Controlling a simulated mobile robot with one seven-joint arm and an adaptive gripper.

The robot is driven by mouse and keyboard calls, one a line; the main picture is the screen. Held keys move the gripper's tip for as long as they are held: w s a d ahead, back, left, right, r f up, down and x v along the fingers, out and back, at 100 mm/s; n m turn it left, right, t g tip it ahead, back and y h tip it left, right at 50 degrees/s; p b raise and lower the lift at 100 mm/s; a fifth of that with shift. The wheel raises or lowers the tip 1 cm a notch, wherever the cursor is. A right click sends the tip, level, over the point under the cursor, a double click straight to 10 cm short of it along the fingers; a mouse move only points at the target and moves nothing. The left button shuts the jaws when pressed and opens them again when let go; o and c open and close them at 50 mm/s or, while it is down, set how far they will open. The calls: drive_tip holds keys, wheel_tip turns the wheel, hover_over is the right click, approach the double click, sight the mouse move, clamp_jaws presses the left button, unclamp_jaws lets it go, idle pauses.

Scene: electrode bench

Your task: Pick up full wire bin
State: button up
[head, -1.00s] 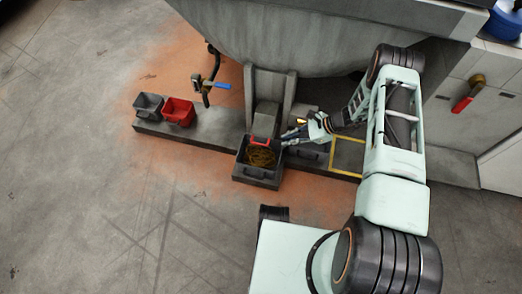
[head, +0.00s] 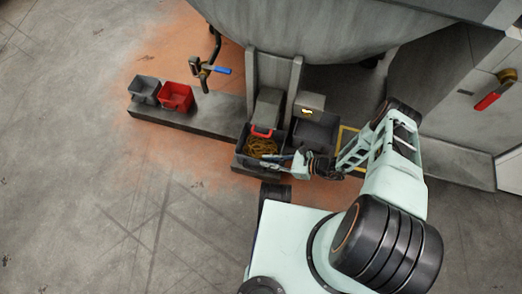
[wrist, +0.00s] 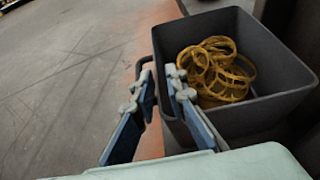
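The full wire bin is a dark grey open box (head: 246,162) on the low ledge in the head view, with yellow-brown wire coils (wrist: 216,70) inside. It fills the upper right of the wrist view (wrist: 255,112). My gripper (wrist: 160,112) is open at one side of the bin. One finger is close to the bin wall and the other stands out over the floor side. A dark handle bar on that side runs near the gap. I cannot tell whether the fingers touch it. In the head view my gripper (head: 288,158) partly covers the bin's right front.
A red handle (head: 261,132) shows at the bin's back edge. An empty dark bin (head: 315,133) sits to its right, and a grey bin (head: 144,89) and red bin (head: 177,96) farther left. A large grey vessel (head: 310,30) overhangs behind. The floor in front is clear.

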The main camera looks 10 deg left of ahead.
sight(247, 159)
drive_tip(key=b+x, duration=0.1)
drive_tip(key=x, duration=0.4)
drive_tip(key=shift+s+a+b, duration=0.1)
drive_tip(key=shift+a+b, duration=0.25)
drive_tip(key=shift+r, duration=0.1)
clamp_jaws()
drive_tip(key=shift+r, duration=0.1)
